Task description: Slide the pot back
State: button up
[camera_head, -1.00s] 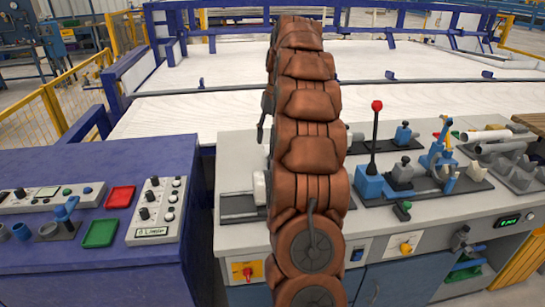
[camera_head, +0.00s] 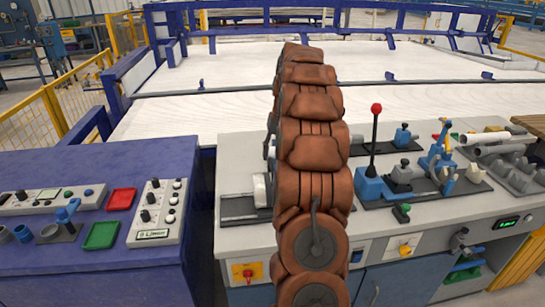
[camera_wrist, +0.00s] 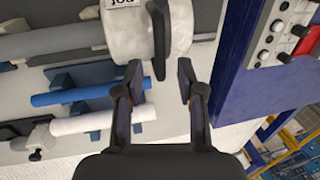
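The pot (camera_wrist: 120,35) is a white, mottled round vessel at the top of the wrist view, with a label and a dark curved handle (camera_wrist: 158,45). In the head view a white rounded part beside my arm (camera_head: 261,190) looks like the pot, on a dark plate (camera_head: 235,207); my arm hides the rest. My gripper (camera_wrist: 156,74) is open, with one finger on each side of the handle's lower end in the picture. I cannot tell whether either finger touches it. My gripper is hidden in the head view.
Blue and white pipes (camera_wrist: 90,92) lie on supports left of my gripper. A red-knobbed lever (camera_head: 375,140) and blue fixtures stand on the grey bench right of my arm. A blue control desk (camera_head: 90,255) with buttons and trays stands left, across a gap.

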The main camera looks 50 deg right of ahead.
jog(key=shift+w+a+f, duration=0.15)
jog(key=shift+f, duration=0.85)
grip_shut()
